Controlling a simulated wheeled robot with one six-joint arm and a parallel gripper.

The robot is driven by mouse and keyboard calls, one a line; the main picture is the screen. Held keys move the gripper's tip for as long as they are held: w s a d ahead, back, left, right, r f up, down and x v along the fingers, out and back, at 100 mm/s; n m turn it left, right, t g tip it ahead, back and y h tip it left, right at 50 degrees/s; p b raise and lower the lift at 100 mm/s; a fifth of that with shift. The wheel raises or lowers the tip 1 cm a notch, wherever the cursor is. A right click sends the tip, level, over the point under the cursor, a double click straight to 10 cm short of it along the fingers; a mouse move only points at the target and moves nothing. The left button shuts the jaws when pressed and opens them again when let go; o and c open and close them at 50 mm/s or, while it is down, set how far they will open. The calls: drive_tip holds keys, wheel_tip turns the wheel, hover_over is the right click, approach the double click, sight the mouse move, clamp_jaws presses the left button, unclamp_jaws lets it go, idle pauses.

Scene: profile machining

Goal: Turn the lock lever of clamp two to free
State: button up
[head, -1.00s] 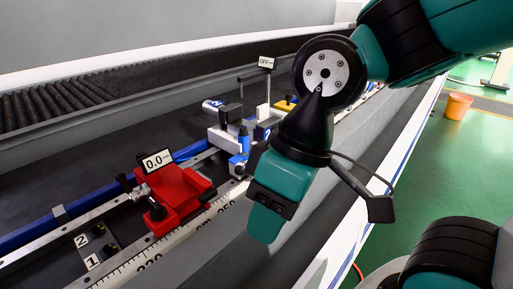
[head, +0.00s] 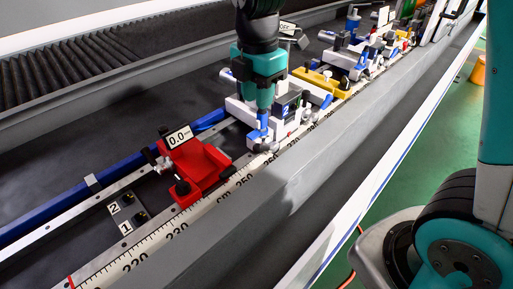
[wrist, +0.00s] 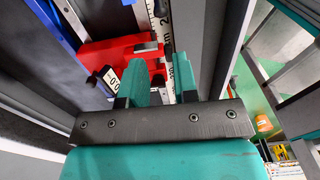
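Clamp two is the white block with a dark plate marked 2 (head: 286,109), on the rail just past the red stop in the head view. A blue lever (head: 257,131) shows at its near side, beside the ruler rail. My gripper (head: 259,112) points down directly above this blue lever and hides part of the clamp. I cannot tell whether it touches the lever. In the wrist view my gripper (wrist: 161,82) has its two teal fingers apart, with nothing clearly held between them. The lever cannot be made out there.
The red stop (head: 196,168) with its 0.0 display stands nearer on the rail; it also shows in the wrist view (wrist: 112,57). A yellow part (head: 318,82) and further blue-and-white clamps (head: 350,60) stand beyond. A grey beam (head: 310,168) runs along the front.

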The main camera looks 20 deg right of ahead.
sight(257, 145)
wheel_tip(257, 145, down, 16)
drive_tip(key=shift+s+f+p, duration=0.1)
drive_tip(key=shift+p, duration=0.75)
clamp_jaws()
drive_tip(key=shift+a, duration=0.1)
